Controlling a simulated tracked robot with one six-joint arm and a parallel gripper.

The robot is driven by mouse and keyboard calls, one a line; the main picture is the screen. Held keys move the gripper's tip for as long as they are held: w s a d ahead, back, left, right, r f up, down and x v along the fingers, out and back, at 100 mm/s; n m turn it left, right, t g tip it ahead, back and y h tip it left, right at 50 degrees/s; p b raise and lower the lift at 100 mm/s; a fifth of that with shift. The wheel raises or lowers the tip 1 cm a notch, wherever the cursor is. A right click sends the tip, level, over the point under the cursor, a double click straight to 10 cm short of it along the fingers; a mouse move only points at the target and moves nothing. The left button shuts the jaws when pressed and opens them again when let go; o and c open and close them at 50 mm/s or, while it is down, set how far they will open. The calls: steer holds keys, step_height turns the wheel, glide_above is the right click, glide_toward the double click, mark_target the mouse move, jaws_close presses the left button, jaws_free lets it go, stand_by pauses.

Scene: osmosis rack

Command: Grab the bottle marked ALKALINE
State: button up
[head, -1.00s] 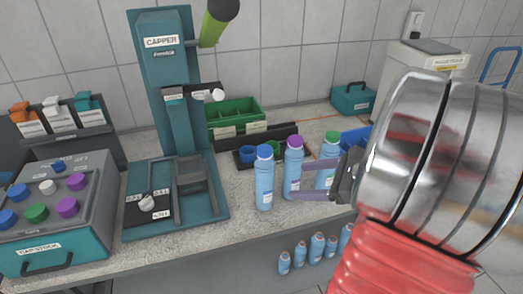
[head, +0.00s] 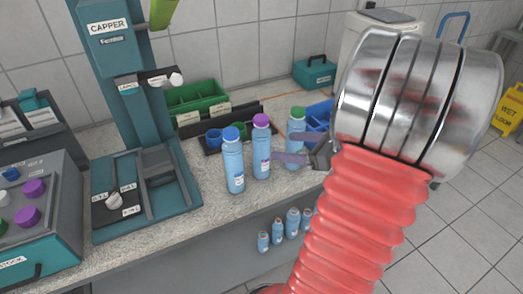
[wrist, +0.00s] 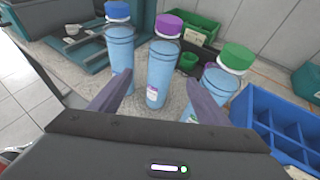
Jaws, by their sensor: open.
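Three light-blue bottles stand upright on the counter: one with a blue cap (head: 233,166), one with a purple cap (head: 262,152) and one with a green cap (head: 296,128). Their labels are too small to read, so I cannot tell which is marked ALKALINE. My gripper (head: 283,150) is open and empty, its fingers close to the purple- and green-capped bottles. In the wrist view, the purple-capped bottle (wrist: 160,75) shows between the fingers, the blue-capped bottle (wrist: 120,50) beyond the left finger, and the green-capped bottle (wrist: 222,82) beside the right finger.
A teal capper machine (head: 128,130) stands left of the bottles. Green bins (head: 196,97) and a dark tray with small cups are behind them. A blue divided crate (wrist: 275,125) lies right of the green-capped bottle. Several small bottles (head: 292,222) show below the counter edge.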

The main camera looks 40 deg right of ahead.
mark_target(269, 145)
steer(key=shift+x, duration=3.1)
steer(key=shift+w, duration=0.1)
steer(key=shift+x, duration=2.5)
steer(key=shift+d+f, duration=0.15)
steer(key=shift+c, duration=0.4)
steer(key=c, duration=1.5)
